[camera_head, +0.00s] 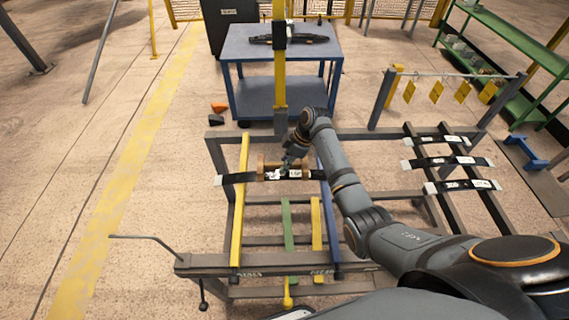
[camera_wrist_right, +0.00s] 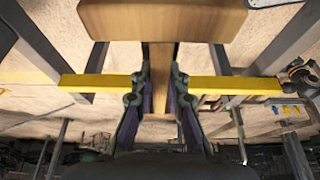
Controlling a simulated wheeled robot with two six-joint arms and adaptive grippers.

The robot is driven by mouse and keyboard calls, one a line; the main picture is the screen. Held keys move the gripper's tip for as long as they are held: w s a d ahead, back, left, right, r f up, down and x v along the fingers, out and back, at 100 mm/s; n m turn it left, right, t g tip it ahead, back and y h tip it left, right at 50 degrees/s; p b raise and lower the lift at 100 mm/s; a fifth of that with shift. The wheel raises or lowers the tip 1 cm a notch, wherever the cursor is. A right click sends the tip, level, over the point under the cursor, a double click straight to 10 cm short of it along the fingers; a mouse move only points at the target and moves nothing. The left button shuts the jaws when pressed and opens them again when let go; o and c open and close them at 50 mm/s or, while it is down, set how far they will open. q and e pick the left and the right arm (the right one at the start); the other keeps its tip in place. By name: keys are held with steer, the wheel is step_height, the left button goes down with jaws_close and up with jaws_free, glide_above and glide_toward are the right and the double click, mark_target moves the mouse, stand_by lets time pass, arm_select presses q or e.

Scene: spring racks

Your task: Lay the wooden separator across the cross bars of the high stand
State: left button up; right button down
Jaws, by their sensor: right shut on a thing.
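The wooden separator (camera_head: 263,168) is a light-brown piece with blocky ends, over the middle of the high stand (camera_head: 210,262). My right gripper (camera_head: 292,163) is shut on its narrow middle. In the right wrist view, my right gripper's fingers (camera_wrist_right: 161,100) close on the separator's thin part, and a wide wooden block (camera_wrist_right: 165,20) shows beyond. A yellow bar (camera_head: 239,205) and a blue bar (camera_head: 328,215) run along the stand. A black leaf spring (camera_head: 238,178) with white labels lies crosswise by the separator; I cannot tell whether they touch. My left gripper is out of view.
A blue cart (camera_head: 283,50) with a dark part on top stands behind. A rack (camera_head: 470,195) at right holds several black springs. A yellow post (camera_head: 280,85) rises close behind the stand. Yellow tags (camera_head: 437,92) hang at the back right.

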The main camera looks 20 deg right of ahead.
steer(key=shift+f+b, duration=0.75)
steer(key=shift+f, duration=0.5)
steer(key=c, duration=1.3)
jaws_free()
steer(key=shift+r, duration=0.1)
steer(key=v, duration=1.2)
